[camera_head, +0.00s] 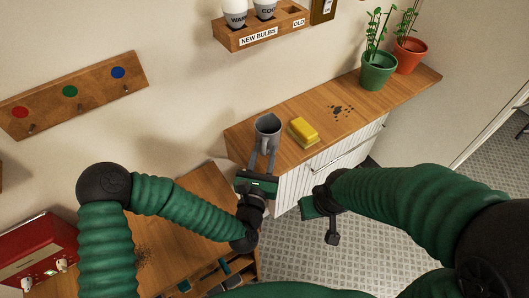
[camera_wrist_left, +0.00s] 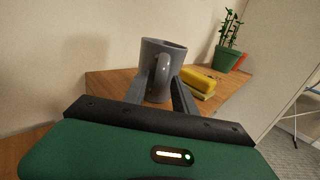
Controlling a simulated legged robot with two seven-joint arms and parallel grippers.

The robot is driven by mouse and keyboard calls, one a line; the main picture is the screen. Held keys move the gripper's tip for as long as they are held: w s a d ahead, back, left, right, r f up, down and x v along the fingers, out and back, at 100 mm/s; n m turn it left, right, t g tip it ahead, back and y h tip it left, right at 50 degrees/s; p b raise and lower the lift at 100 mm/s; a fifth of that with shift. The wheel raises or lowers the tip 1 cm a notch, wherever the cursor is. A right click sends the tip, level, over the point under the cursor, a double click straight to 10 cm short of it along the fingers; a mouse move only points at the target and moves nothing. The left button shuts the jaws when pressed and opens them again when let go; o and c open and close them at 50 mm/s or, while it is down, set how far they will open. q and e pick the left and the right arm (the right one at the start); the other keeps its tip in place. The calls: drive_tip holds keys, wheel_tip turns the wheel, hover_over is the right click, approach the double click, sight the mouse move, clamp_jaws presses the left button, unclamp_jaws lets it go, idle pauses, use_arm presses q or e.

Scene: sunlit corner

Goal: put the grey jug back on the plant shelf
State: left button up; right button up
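The grey jug (camera_head: 267,127) is upright at the left end of the wooden shelf top (camera_head: 310,150) that bears the potted plants. The left wrist view shows the jug (camera_wrist_left: 168,60) with its handle (camera_wrist_left: 161,76) facing me. My left gripper (camera_head: 263,158) reaches in from the front, and its fingers (camera_wrist_left: 164,85) stand apart on either side of the handle. I see a gap beside the handle, so the gripper looks open. My right gripper (camera_head: 318,205) is in front of the shelf, away from the jug; its fingers are not clearly visible.
A yellow block (camera_head: 302,131) lies right of the jug, near dark crumbs (camera_head: 341,111). A green pot (camera_head: 378,71) and a terracotta pot (camera_head: 409,55) stand farther right. A bulb rack (camera_head: 262,30) hangs above. A red box (camera_head: 38,250) is at lower left.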

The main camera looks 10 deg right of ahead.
use_arm(q)
drive_tip(key=shift+a, duration=0.25)
